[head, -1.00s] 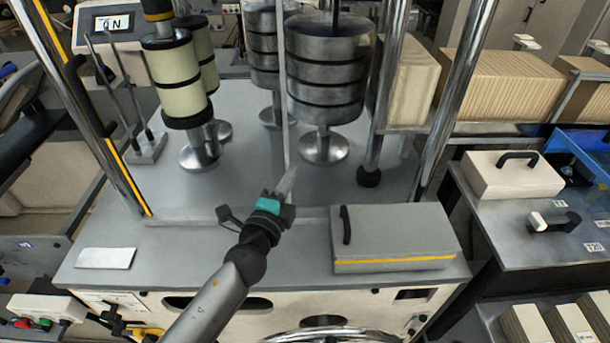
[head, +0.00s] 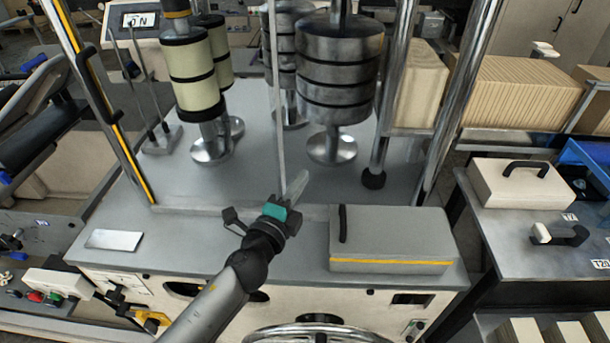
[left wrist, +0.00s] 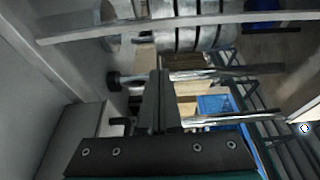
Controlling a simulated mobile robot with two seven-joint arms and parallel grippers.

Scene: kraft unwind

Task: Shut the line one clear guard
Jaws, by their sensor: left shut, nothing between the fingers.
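The clear guard seems to show as a thin pale upright edge strip (head: 277,100) in the head view, in front of the metal rolls. The rest of its clear pane is hard to make out. My left gripper (head: 297,184) is shut and empty, beside the lower end of this strip and above the grey deck. Whether it touches the strip is unclear. In the left wrist view, the closed fingers (left wrist: 160,100) point toward the rolls, and a long pale bar (left wrist: 190,21) crosses ahead of them. My right gripper is not in view.
A grey case (head: 390,240) with a black handle sits right of my left gripper. A left post (head: 95,105) with yellow edging and black handle and chrome right posts (head: 455,95) frame the deck. A cream roll (head: 192,75) and stacked metal discs (head: 338,70) stand behind.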

